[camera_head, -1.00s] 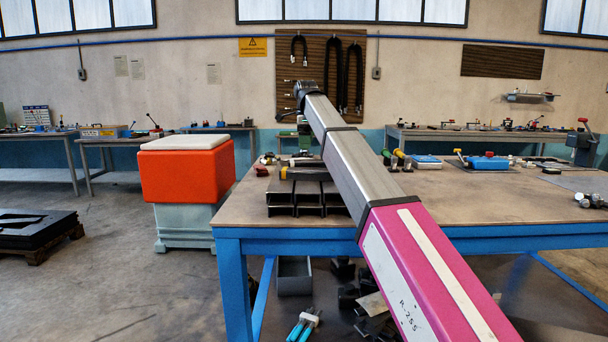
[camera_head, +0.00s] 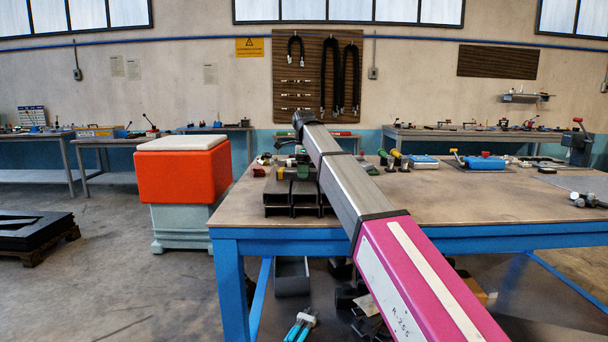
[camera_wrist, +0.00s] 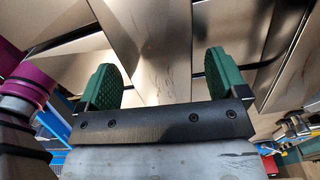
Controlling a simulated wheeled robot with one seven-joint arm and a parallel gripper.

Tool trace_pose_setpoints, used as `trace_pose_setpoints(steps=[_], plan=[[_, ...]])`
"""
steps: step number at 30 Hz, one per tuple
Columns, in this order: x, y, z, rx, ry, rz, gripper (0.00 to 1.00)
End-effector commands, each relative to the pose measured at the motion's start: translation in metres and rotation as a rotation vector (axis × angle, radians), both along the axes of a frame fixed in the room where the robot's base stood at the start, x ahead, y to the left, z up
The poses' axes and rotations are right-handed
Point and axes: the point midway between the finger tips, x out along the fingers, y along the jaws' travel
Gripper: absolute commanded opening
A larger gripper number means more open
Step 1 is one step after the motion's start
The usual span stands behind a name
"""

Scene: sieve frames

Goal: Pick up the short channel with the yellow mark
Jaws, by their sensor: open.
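Dark channels (camera_head: 278,201) sit side by side near the left front of the blue-framed table, their open ends facing me. A small yellow patch (camera_head: 280,173) shows on top of them at the left, beside my gripper (camera_head: 302,172). I cannot tell how long the marked piece is. In the wrist view, my gripper (camera_wrist: 160,70) has two green pads set wide apart with nothing held between them. Long grey-brown metal faces (camera_wrist: 150,40) lie beyond and between the pads; no yellow mark is clear on them. My arm hides part of the channels at the right.
Small red and dark items (camera_head: 262,162) lie left of my gripper. Green- and yellow-handled tools (camera_head: 393,160) and a blue block (camera_head: 424,161) stand farther right. The table's (camera_head: 480,208) right front is clear.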

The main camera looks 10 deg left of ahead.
Motion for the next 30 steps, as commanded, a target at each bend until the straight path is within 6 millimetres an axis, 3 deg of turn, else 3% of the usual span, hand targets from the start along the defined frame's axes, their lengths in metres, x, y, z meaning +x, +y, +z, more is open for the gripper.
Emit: trace_pose_setpoints(steps=[3,9,12,22,30], plan=[[0.000,0.000,0.000,0.000,0.000,0.000,0.92],[0.000,0.000,0.001,0.000,0.000,0.000,0.26],[0.000,0.000,0.001,0.000,-0.001,0.000,0.00],[0.001,0.000,0.006,0.000,-0.001,0.000,0.00],[0.001,0.001,0.032,0.001,-0.002,0.000,0.00]])
